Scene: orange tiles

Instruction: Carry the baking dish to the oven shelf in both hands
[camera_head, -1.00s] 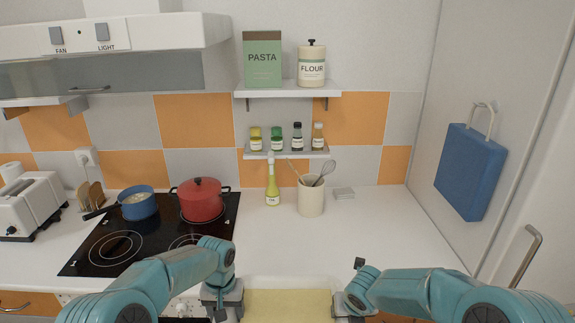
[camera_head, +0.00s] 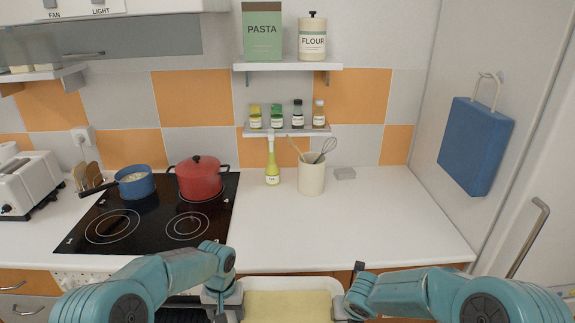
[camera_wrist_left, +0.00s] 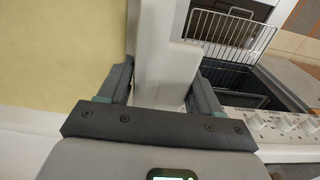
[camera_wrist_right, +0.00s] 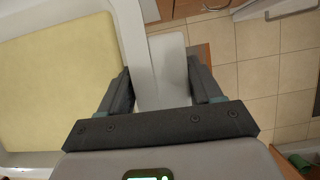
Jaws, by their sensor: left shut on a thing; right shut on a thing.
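The white baking dish (camera_head: 290,283) is low in the middle of the head view, with a flat pale yellow filling inside. My left gripper (camera_head: 230,300) is shut on the handle at the dish's left end; that handle lies between the fingers in the left wrist view (camera_wrist_left: 165,75). My right gripper (camera_head: 346,303) is shut on the handle at the right end, also between the fingers in the right wrist view (camera_wrist_right: 165,70). A wire oven shelf (camera_wrist_left: 230,28) sticks out of a dark oven opening (camera_wrist_left: 240,82) in the left wrist view. The dish's near side is hidden in the head view.
The white counter (camera_head: 340,235) lies beyond the dish, clear near its front edge. A black hob (camera_head: 140,225) with a blue pan (camera_head: 136,184) and red pot (camera_head: 200,178) is at left. Oven knobs (camera_wrist_left: 285,124) sit beside the opening. Tiled floor (camera_wrist_right: 256,85) shows at right.

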